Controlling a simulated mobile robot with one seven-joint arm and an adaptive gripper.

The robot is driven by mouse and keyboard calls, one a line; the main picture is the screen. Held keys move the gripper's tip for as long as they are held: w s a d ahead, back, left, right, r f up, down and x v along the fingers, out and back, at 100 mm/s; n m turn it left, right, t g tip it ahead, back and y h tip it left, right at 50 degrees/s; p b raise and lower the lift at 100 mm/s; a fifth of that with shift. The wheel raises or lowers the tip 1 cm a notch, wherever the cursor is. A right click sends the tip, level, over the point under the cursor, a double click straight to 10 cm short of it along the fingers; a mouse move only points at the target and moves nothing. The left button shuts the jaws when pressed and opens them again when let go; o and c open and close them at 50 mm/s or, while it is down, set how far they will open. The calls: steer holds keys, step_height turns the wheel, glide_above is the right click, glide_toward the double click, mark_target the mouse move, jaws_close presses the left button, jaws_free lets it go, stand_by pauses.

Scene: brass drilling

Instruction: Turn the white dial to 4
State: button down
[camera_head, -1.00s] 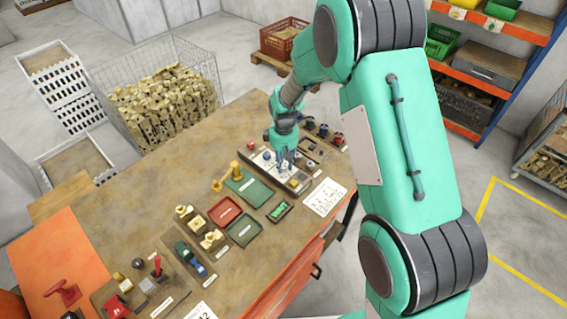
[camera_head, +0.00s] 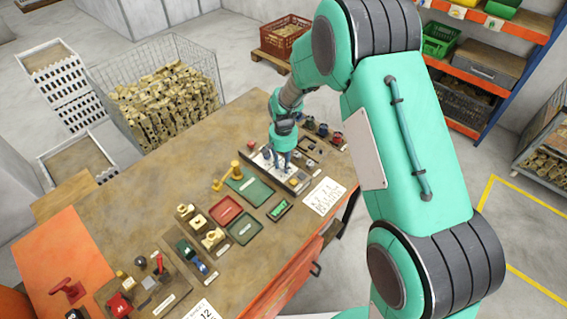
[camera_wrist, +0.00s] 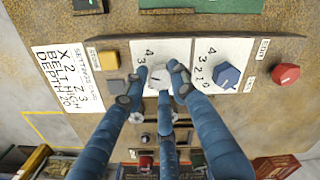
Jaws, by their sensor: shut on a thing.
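The white dial (camera_wrist: 158,74) sits on a white scale plate of the control panel in the wrist view. My gripper (camera_wrist: 158,82) has blue fingers closed around it, with fingertips touching its sides. The digits 4 and 3 show on its scale; the lower digits are hidden by a finger, and I cannot tell which number the dial points to. In the head view my gripper (camera_head: 281,162) points down onto the panel, and the dial is hidden there behind the fingers.
A blue dial (camera_wrist: 225,75) with its own scale stands close to the right of the white one. A red button (camera_wrist: 285,73) is further right, a yellow button (camera_wrist: 107,60) to the left. A printed sheet (camera_head: 324,196) lies beside the panel. Green and red trays (camera_head: 225,210) lie nearby.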

steer(key=m, duration=0.3)
steer(key=s+m, duration=0.1)
steer(key=shift+a+f+m, duration=0.1)
steer(key=shift+f+m, duration=0.2)
steer(key=shift+f, duration=0.05)
steer(key=c, duration=2.5)
jaws_free()
steer(key=shift+a+m+p, duration=0.1)
steer(key=shift+m+p, duration=0.2)
steer(key=shift+m, duration=1)
steer(key=shift+c, duration=0.2)
steer(key=o, duration=1)
steer(key=shift+o, duration=0.5)
steer(key=shift+w+a+r, duration=0.1)
steer(key=shift+w+a, duration=0.05)
steer(key=shift+w+r, duration=0.1)
steer(key=shift+w, duration=0.05)
steer(key=shift+r, duration=0.15)
